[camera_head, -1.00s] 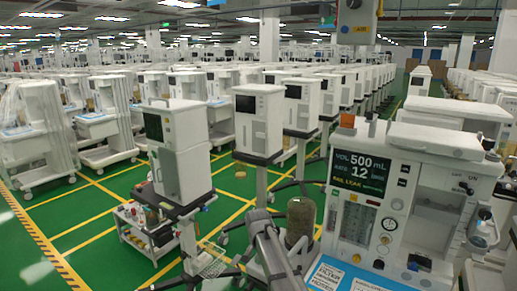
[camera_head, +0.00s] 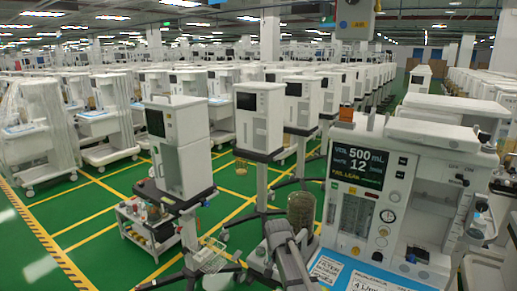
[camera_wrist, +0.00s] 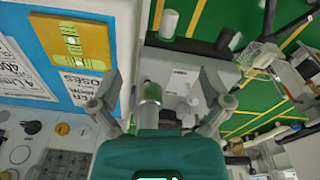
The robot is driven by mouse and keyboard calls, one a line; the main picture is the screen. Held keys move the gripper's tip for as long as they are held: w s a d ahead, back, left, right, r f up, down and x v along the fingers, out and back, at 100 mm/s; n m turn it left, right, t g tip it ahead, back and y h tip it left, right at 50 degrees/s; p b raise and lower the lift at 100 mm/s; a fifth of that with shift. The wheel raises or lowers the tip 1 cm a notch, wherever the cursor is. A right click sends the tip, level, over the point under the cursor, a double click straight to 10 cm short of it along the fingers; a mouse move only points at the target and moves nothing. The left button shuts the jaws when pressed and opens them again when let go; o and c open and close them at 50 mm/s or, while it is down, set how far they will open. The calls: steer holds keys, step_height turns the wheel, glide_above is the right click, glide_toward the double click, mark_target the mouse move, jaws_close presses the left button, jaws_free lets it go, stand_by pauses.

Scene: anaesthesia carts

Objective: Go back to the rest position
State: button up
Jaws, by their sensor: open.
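My gripper (camera_wrist: 157,98) is open in the wrist view, with its two grey fingers spread wide. A metal post (camera_wrist: 149,98) and a white-grey machine part (camera_wrist: 178,80) show between and beyond the fingers, and nothing is held. In the head view a grey jointed link (camera_head: 285,250), likely part of my arm, stands left of the front anaesthesia machine (camera_head: 415,135); the fingers cannot be made out there. That machine's screen (camera_head: 360,165) is lit.
A blue work surface (camera_wrist: 118,35) carries printed labels and a yellow block (camera_wrist: 78,42). A glass canister (camera_head: 301,213) stands left of the front machine. A wheeled machine (camera_head: 182,150) and a small trolley (camera_head: 150,225) stand further left. Green floor (camera_head: 95,245) is clear at lower left.

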steer(key=s+d+f+n+b, duration=0.1)
steer(key=s+d+n, duration=0.1)
steer(key=s+d, duration=0.3)
steer(key=s+d+f+n+b, duration=0.1)
steer(key=s+d, duration=0.4)
steer(key=s, duration=0.7)
steer(key=shift+s+d+f+n+g+y+b, duration=0.15)
steer(key=shift+f+n+g+y+b, duration=0.2)
steer(key=shift+f+b, duration=0.3)
steer(key=shift+f, duration=0.1)
